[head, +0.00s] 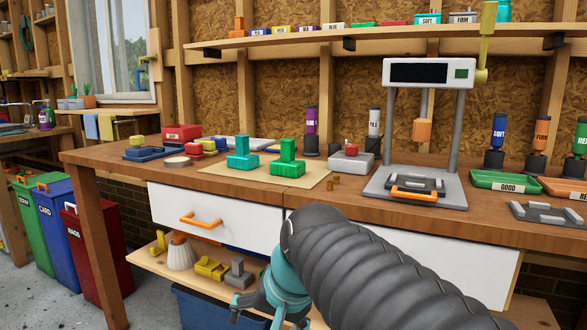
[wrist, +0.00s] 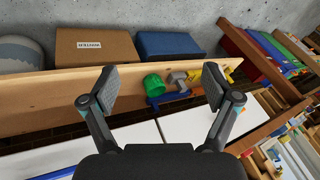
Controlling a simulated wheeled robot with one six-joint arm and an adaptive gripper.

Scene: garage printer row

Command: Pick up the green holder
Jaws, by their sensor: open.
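A green stepped holder-like piece (head: 287,161) stands upright on a tan mat (head: 315,179) on the workbench, right of a similar teal piece (head: 242,155). A rounded green piece (wrist: 153,85) lies on the low wooden shelf in the wrist view; I cannot tell which green piece is the holder. My gripper (head: 262,305) is low in front of the bench, below the drawers, partly hidden by my arm in the head view. In the wrist view my gripper (wrist: 159,84) is open and empty, its fingers framing the rounded green piece, apart from it.
White drawers (head: 213,217) sit above the lower shelf, one with an orange handle (head: 201,220). Yellow (head: 211,268) and grey (head: 238,274) pieces lie on that shelf. A grey press (head: 415,185) stands on the bench. Coloured bins (head: 94,250) stand at left. A cardboard box (wrist: 95,46) stands beyond the shelf.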

